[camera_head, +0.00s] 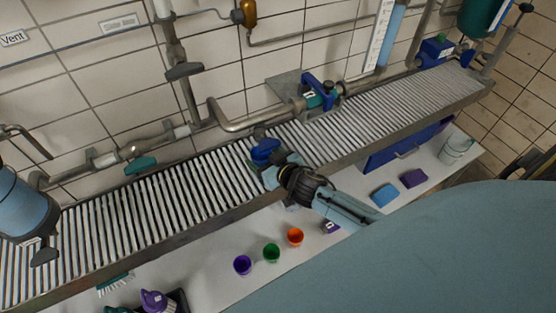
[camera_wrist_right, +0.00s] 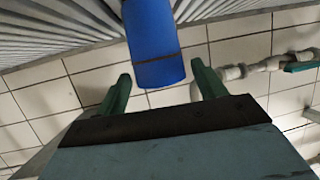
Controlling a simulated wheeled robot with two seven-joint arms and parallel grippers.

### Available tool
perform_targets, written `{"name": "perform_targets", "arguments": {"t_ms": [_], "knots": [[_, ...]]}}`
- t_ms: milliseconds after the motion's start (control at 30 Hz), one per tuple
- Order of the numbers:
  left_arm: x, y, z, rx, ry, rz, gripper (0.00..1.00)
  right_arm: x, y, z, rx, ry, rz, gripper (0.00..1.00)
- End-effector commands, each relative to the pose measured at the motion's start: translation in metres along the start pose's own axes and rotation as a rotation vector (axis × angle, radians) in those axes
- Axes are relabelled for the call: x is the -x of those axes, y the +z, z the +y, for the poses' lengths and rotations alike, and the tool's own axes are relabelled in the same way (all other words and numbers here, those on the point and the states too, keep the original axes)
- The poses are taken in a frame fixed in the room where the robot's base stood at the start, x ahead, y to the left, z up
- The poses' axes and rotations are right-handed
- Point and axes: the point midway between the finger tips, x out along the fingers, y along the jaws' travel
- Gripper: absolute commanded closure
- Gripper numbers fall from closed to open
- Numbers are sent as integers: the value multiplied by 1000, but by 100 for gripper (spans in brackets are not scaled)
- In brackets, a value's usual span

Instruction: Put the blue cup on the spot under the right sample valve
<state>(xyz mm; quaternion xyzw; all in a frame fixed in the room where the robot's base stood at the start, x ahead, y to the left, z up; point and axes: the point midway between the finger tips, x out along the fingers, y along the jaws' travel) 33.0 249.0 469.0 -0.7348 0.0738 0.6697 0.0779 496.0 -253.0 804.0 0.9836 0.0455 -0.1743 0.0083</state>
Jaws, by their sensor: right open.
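The blue cup (camera_head: 265,149) is on the metal grating, near its wall side, just beyond my right gripper (camera_head: 271,164). In the right wrist view the blue cup (camera_wrist_right: 154,45) reaches in between two green fingertips, with a gap visible on each side. My right gripper (camera_wrist_right: 162,82) is open there and not clamped on the cup. The spot is not visible. My left gripper is not in view.
A blue-handled valve (camera_head: 318,92) sits on the pipe to the right, and a teal handle (camera_head: 140,165) to the left. The grating (camera_head: 180,205) is clear left of the cup.

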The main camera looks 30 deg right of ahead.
Motion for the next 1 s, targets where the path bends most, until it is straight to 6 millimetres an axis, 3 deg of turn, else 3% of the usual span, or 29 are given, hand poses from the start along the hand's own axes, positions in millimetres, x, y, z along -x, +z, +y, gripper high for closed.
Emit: {"name": "perform_targets", "arguments": {"t_ms": [200,400,800,900,967,1000], "knots": [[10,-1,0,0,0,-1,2,47,0,0,0,-1,-2,30],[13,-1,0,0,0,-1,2,74,0,0,1,0,0,30],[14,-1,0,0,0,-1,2,83,1,0,1,1,-1,30],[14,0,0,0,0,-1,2,82,18,3,6,9,-37,30],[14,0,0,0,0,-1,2,82,44,6,12,21,-90,30],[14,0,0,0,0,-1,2,83,68,8,17,30,-141,30]]}}
